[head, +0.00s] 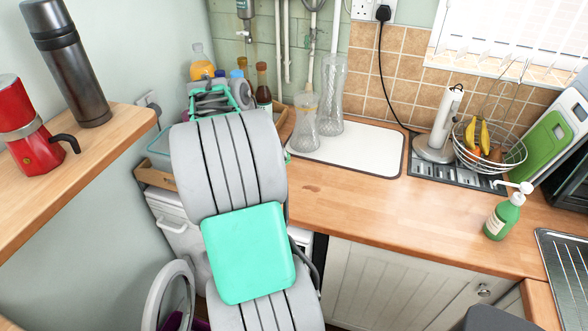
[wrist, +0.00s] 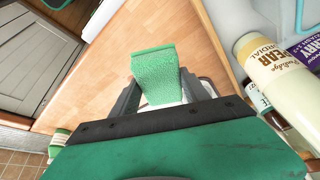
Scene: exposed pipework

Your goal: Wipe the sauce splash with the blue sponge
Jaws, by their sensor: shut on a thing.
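My gripper (wrist: 163,92) is shut on a sponge (wrist: 158,68) that looks green rather than blue in the wrist view. The sponge sticks out beyond the fingers, over the wooden worktop; whether it touches the wood I cannot tell. In the head view my gripper (head: 212,98) is at the back left corner, mostly hidden behind my arm, and the sponge cannot be made out there. A small brownish mark (head: 311,188), possibly the sauce splash, lies on the worktop right of my arm. I cannot make out a splash in the wrist view.
Several bottles (head: 263,84) stand close behind my gripper; a cordial bottle (wrist: 268,75) is near it at right. Glass vases (head: 304,122) stand by a white board (head: 365,152). A green pump bottle (head: 503,218) stands at right. The front middle worktop (head: 400,215) is clear.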

